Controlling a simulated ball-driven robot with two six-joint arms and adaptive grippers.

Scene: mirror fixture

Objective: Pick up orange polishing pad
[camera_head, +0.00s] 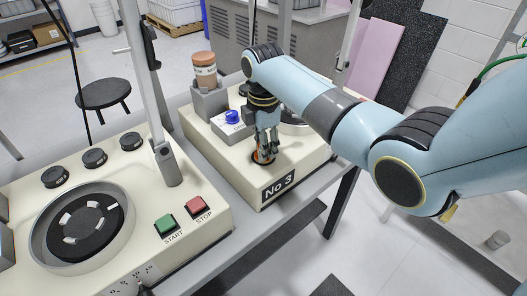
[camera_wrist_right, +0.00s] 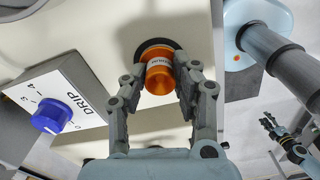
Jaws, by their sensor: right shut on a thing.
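The orange polishing pad (camera_wrist_right: 159,72) is a short orange cylinder with a pale printed label. It stands at a dark round recess in the cream machine top. My right gripper (camera_wrist_right: 170,75) has its fingers on both sides of the pad, shut on it. In the head view the right gripper (camera_head: 266,148) points down at the No 3 machine, and only a little orange (camera_head: 262,157) shows around the fingertips. In the right wrist view a small gripper (camera_wrist_right: 268,122), apparently my left one, shows at the right, too small to judge its fingers.
A blue DRIP knob (camera_head: 232,117) on a white block stands close left of the gripper. An orange-brown bottle (camera_head: 205,70) stands in a grey holder behind it. Another polishing machine (camera_head: 190,241) with green START and red STOP buttons is at front left. A post rises between the machines.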

